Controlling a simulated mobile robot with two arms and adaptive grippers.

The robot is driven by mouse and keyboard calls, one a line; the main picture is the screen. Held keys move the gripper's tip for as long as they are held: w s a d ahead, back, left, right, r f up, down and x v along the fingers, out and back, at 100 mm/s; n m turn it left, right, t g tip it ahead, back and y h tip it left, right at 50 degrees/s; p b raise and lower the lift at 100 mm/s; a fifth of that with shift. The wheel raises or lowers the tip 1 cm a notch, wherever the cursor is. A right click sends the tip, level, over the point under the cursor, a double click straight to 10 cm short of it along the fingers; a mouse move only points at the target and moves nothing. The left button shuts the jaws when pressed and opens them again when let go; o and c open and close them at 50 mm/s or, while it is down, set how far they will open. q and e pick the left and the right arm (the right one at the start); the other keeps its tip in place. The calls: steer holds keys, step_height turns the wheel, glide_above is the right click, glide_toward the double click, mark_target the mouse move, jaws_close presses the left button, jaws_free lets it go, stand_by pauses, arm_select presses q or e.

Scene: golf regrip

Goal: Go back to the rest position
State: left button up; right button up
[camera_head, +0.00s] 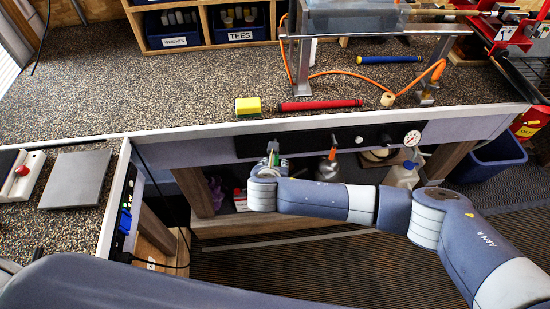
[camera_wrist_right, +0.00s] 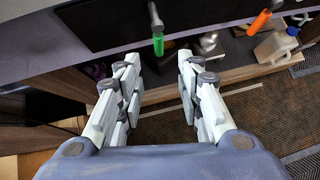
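My right gripper (camera_head: 270,152) is in front of the bench's front edge, by the dark panel along the bench front (camera_head: 310,142). In the right wrist view the right gripper (camera_wrist_right: 160,75) is open, with its fingers wide apart and nothing between them. A green-tipped tool (camera_wrist_right: 158,42) hangs from the panel beyond the fingertips, apart from them. An orange-tipped tool (camera_wrist_right: 260,20) hangs farther right. My left gripper is not in view.
The bench top (camera_head: 150,95) holds a yellow sponge (camera_head: 248,106), a red grip (camera_head: 320,105), a blue grip (camera_head: 388,59) and a tape roll (camera_head: 388,99). An orange hose (camera_head: 340,73) crosses it. A pressure gauge (camera_head: 412,138) and a white jug (camera_head: 401,176) are at right. A blue bin (camera_head: 490,158) stands farther right.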

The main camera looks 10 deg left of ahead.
steer(key=shift+f, duration=0.1)
steer(key=s+d+f+m+g+b, duration=0.1)
steer(key=s+d+f+m+g, duration=0.2)
steer(key=f+m, duration=0.5)
steer(key=s+d+f+m+y, duration=0.1)
steer(key=s+d+f+m, duration=0.35)
steer(key=f, duration=0.65)
steer(key=s+d+f+m+g+b, duration=0.1)
steer(key=s+d+f+m+g, duration=0.1)
steer(key=d+f+m, duration=0.5)
steer(key=s+d+f+m+g, duration=0.1)
steer(key=s+d+f+m, duration=0.4)
steer(key=s, duration=0.6)
steer(key=s+d+f+m+g+h, duration=0.1)
steer(key=s+d+f+m, duration=0.4)
steer(key=s, duration=0.7)
steer(key=s+d+f+m+g, duration=0.1)
steer(key=s+d+f+m, duration=0.4)
steer(key=s, duration=0.7)
step_height(320, 180, down, 3)
steer(key=d, duration=0.2)
steer(key=shift+d+r+h+b, duration=0.15)
steer(key=shift+d+h+b, duration=0.15)
steer(key=shift+b, duration=0.1)
